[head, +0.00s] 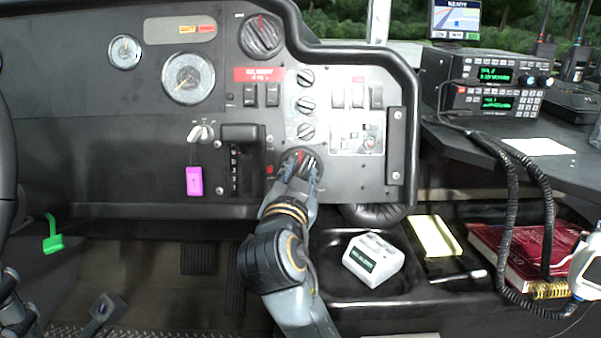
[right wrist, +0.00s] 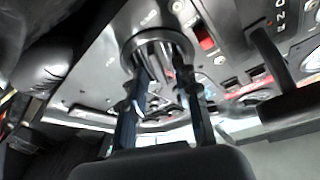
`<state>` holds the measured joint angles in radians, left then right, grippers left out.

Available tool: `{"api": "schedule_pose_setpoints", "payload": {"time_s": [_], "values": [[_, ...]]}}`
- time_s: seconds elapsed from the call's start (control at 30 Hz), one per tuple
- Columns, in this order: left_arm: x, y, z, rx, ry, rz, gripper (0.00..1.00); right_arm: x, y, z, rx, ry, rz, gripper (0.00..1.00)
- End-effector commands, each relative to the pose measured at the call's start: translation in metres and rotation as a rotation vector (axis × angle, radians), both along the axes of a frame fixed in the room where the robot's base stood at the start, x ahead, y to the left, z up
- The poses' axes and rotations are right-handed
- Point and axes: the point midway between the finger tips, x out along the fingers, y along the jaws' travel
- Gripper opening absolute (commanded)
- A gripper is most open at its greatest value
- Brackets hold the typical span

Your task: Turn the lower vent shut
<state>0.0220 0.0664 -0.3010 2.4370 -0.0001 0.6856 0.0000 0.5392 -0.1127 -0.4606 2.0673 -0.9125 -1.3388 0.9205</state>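The lower vent (head: 309,157) is a round dark vent with a red mark, low on the dash panel below a column of knobs. My right gripper (head: 296,166) is at its face and covers most of it. In the right wrist view the vent shows as a round ring (right wrist: 158,34), with slats inside. The two fingers of my right gripper (right wrist: 164,85) point into the ring and stand apart with a gap between them. Contact with the vent cannot be made out. The slats' exact angle is mostly hidden. My left gripper cannot be made out.
A similar upper vent (head: 262,36) with a red mark sits higher up. The gear selector (head: 240,133) and a key with a pink tag (head: 194,181) are left of my right gripper. A tray (head: 335,285) holding a white device (head: 373,259) lies below right.

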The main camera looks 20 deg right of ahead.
Motion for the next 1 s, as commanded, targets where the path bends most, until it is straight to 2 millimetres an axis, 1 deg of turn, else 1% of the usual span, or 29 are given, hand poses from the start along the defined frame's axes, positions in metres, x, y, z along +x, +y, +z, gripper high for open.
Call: {"api": "schedule_pose_setpoints", "payload": {"time_s": [0.03,0.07,0.1,0.17,0.2,0.47,0.67,0.77,1.0], "values": [[-0.001,0.000,0.001,-0.001,-0.002,0.000,0.31,0.000,0.000,0.000,0.000,0.000,0.000,0.31],[-0.001,0.000,0.001,-0.001,-0.003,0.000,0.31,0.000,0.000,0.000,0.000,0.000,0.000,0.29],[-0.002,0.001,0.001,-0.002,-0.004,0.000,0.31,0.000,0.000,0.000,0.000,0.000,0.000,0.21],[-0.002,0.001,0.001,-0.002,-0.004,0.000,0.31,0.000,0.000,0.000,0.000,0.000,0.000,0.09],[-0.002,0.001,0.001,-0.002,-0.004,0.000,0.31,0.000,0.000,0.000,0.000,0.000,0.000,0.01],[-0.001,0.001,0.002,-0.003,-0.004,0.001,0.31,0.000,0.000,0.000,-0.002,0.002,0.000,0.00],[0.000,0.001,0.006,-0.006,-0.005,0.001,0.31,0.000,-0.001,0.001,-0.039,0.014,0.014,0.00],[0.004,0.002,-0.004,-0.008,0.050,0.001,0.31,0.000,-0.001,0.002,-0.080,0.029,0.029,0.00],[0.001,0.004,-0.013,-0.014,0.141,-0.005,0.31,0.000,-0.003,0.004,-0.246,0.078,0.092,0.00]]}}
